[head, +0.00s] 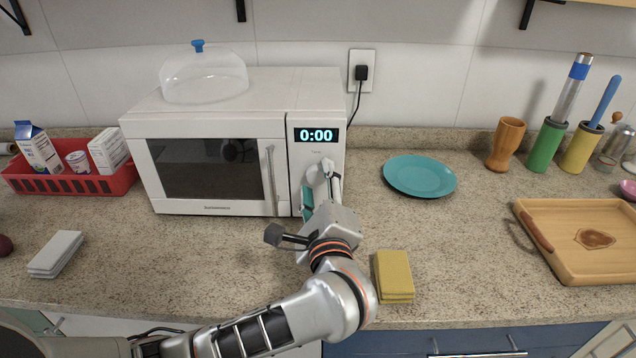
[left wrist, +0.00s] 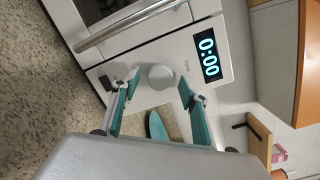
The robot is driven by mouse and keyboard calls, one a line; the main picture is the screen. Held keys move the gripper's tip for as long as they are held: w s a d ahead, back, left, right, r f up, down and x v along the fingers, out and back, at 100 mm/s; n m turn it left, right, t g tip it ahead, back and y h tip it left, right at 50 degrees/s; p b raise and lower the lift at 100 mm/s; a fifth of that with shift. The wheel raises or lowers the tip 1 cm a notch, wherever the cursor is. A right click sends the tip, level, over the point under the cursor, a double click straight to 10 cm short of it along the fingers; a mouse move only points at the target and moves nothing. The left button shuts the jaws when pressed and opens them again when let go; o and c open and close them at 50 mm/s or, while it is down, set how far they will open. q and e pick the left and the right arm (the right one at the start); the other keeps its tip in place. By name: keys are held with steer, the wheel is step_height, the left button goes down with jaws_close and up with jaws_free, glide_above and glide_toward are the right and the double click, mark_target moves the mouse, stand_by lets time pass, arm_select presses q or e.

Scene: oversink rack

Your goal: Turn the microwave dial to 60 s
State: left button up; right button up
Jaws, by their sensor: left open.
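The white microwave (head: 222,122) stands on the counter with its door shut, and its display (head: 316,135) reads 0:00. The display also shows in the left wrist view (left wrist: 208,60). The round white dial (left wrist: 161,77) sits on the control panel below the display. My left gripper (head: 322,187) is in front of the panel. In the left wrist view my left gripper (left wrist: 157,88) is open, with one teal-padded finger on each side of the dial. I cannot tell whether the fingers touch it. In the head view the gripper partly hides the dial. My right gripper is out of view.
A clear dome (head: 204,78) sits on the microwave. A red basket (head: 70,178) with cartons stands left. A teal plate (head: 419,175), yellow cloth (head: 394,275) and wooden tray (head: 582,215) lie right. The door handle (head: 271,177) is close beside my gripper.

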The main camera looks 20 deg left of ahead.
arm_select(q)
steer(key=c, duration=1.1)
